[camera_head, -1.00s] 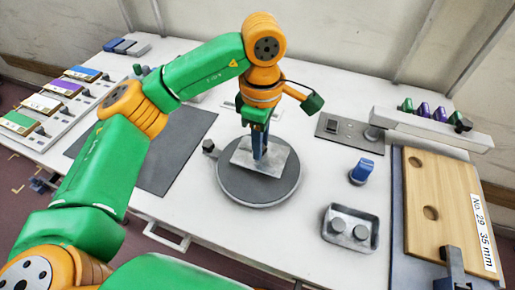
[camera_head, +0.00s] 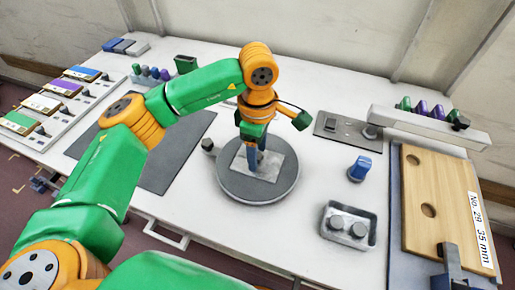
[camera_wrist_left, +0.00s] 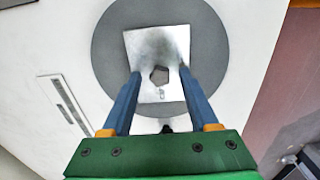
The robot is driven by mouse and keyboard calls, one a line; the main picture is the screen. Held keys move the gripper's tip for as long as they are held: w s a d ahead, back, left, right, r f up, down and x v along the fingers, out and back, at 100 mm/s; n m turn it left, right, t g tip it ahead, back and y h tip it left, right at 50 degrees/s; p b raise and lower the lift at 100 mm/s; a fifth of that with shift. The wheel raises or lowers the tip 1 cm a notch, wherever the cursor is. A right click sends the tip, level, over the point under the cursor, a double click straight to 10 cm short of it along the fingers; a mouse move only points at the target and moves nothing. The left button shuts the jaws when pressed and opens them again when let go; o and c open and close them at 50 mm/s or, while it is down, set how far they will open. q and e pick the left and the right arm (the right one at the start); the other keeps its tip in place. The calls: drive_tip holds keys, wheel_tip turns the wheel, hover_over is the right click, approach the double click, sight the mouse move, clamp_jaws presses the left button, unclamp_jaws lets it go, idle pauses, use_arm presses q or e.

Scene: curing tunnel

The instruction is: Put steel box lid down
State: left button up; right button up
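The steel box lid (camera_head: 273,162) is a thin square metal plate. It lies on the round dark grey turntable (camera_head: 238,188), and no box shows under it. In the left wrist view the lid (camera_wrist_left: 145,50) has a dark five-sided spot at its middle; I cannot tell if it is a knob or a hole. My left gripper (camera_head: 257,170) points down at the lid from above. In the left wrist view its two blue fingers (camera_wrist_left: 158,76) stand apart on either side of the dark spot, with visible gaps. My right gripper is not in view.
Right of the turntable stand a blue knobbed piece (camera_head: 360,169) and a grey tray (camera_head: 349,226) with two round parts. A wooden board (camera_head: 425,190) lies at far right. A dark mat (camera_head: 170,165) lies left. White table is clear in front.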

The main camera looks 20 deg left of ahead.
use_arm(q)
drive_tip(key=shift+r, duration=0.35)
wheel_tip(320, 180, up, 6)
drive_tip(key=shift+f, duration=0.2)
wheel_tip(320, 180, up, 6)
drive_tip(key=p, duration=0.1)
